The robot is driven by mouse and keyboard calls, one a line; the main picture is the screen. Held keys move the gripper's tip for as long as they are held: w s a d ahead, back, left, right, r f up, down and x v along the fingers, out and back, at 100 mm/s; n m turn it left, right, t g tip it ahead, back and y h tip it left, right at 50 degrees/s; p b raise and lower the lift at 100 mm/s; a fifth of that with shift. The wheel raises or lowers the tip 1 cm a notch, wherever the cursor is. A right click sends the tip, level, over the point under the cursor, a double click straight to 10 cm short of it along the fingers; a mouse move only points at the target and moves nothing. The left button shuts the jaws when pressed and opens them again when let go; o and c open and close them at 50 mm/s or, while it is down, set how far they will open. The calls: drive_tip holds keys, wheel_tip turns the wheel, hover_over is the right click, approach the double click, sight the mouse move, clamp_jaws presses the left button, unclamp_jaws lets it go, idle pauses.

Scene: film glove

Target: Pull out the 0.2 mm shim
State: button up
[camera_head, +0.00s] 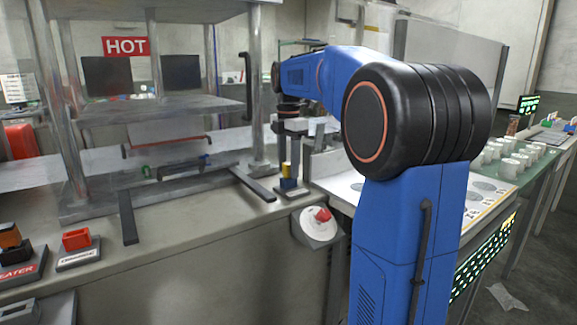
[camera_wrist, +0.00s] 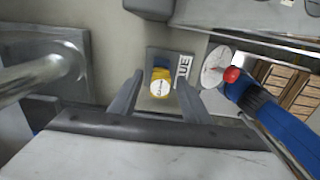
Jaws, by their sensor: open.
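I cannot pick out a 0.2 mm shim for sure in either view. A yellow round-topped piece (camera_wrist: 161,80) with small dark print on its white top stands in a grey base plate lettered "UE" in the wrist view. A blue part (camera_wrist: 161,63) sits just behind it. In the head view, the yellow piece (camera_head: 286,168) and a dark blue block show at the bench's right end. My gripper (camera_wrist: 160,80) is open and empty, with its fingers framing the yellow piece from above. I cannot tell whether they touch it. In the head view my gripper (camera_head: 296,130) points down above the piece.
A white disc (camera_wrist: 214,64) with a red knob (camera_wrist: 231,74) is right of my fingers. Red (camera_head: 76,239) and orange blocks sit at front left.

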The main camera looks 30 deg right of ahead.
sight(289, 163)
clamp_jaws()
drive_tip(key=shift+r, duration=0.55)
idle(0.7)
drive_tip(key=shift+r, duration=2)
drive_tip(key=shift+r, duration=0.3)
drive_tip(key=shift+r, duration=1.4)
